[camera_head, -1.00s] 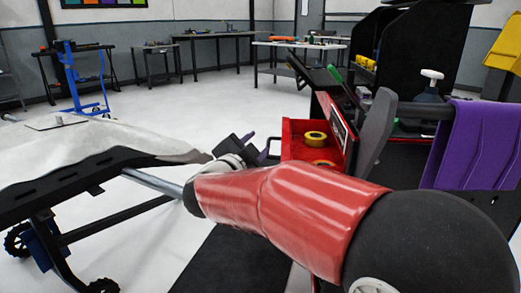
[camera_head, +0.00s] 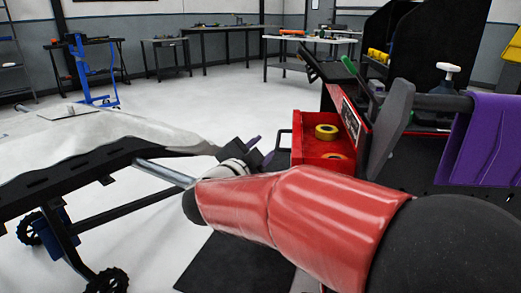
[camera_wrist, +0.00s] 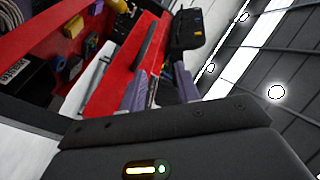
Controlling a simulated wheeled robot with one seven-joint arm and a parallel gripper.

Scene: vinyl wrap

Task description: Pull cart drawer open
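The red cart drawer (camera_head: 312,150) stands partly out of the cart in the head view, with yellow tape rolls (camera_head: 327,131) inside. Its dark handle (camera_head: 278,143) is on the left-facing front; a dark bar that appears to be this handle (camera_wrist: 145,42) shows on the red front in the wrist view. My gripper (camera_head: 261,149) is at the handle's left in the head view. In the wrist view its two purple-grey fingers (camera_wrist: 160,88) are apart, with the bar beyond their tips. Contact with the handle cannot be told. My red forearm hides the lower cart.
A frame with a pale sheet (camera_head: 95,145) stands close on the left. A blue stand (camera_head: 88,75) and tables (camera_head: 230,32) are farther back. The pale floor between is clear.

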